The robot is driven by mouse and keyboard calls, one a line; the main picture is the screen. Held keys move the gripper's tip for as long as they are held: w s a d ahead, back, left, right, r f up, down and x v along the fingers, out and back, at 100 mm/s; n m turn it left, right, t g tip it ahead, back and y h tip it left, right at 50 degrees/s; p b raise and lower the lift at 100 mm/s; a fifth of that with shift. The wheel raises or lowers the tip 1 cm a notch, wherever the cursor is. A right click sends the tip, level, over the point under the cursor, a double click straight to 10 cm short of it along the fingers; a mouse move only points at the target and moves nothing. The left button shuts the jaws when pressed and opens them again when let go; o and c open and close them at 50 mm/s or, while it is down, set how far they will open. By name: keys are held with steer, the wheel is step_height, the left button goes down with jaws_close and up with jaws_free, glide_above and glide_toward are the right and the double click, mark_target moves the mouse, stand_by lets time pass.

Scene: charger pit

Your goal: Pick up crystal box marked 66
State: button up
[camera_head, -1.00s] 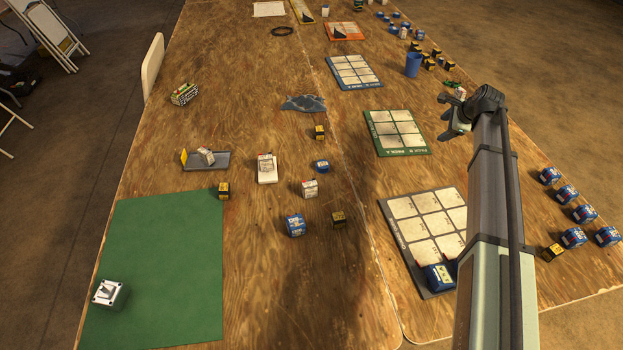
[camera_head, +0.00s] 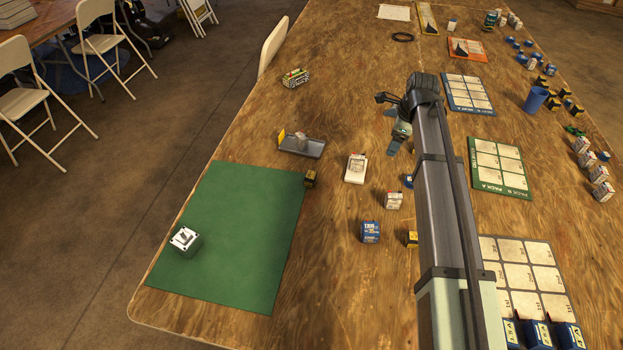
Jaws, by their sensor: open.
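No label reading 66 is legible, so I cannot tell which box is the crystal box. Candidates include a white box (camera_head: 393,200), a blue box (camera_head: 370,231) and a white box with a red top (camera_head: 357,161) on a white base (camera_head: 354,177). A black and yellow box (camera_head: 310,178) sits by the green mat's corner, and another (camera_head: 411,239) is partly hidden by my arm. My gripper (camera_head: 388,122) is open and seems empty, above the table, appearing beyond these boxes.
A green mat (camera_head: 232,235) carries a white switch-like box (camera_head: 186,240). A grey tray (camera_head: 310,150) holds a small item. Gridded boards, such as the green one (camera_head: 513,193), line the right. A blue cup (camera_head: 535,99) stands there.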

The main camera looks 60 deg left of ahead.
steer(key=r+n+h, duration=0.1)
steer(key=r+h, duration=0.1)
glide_above(312, 175)
step_height(312, 175, down, 14)
steer(key=shift+d+r, duration=0.1)
steer(key=c, duration=1)
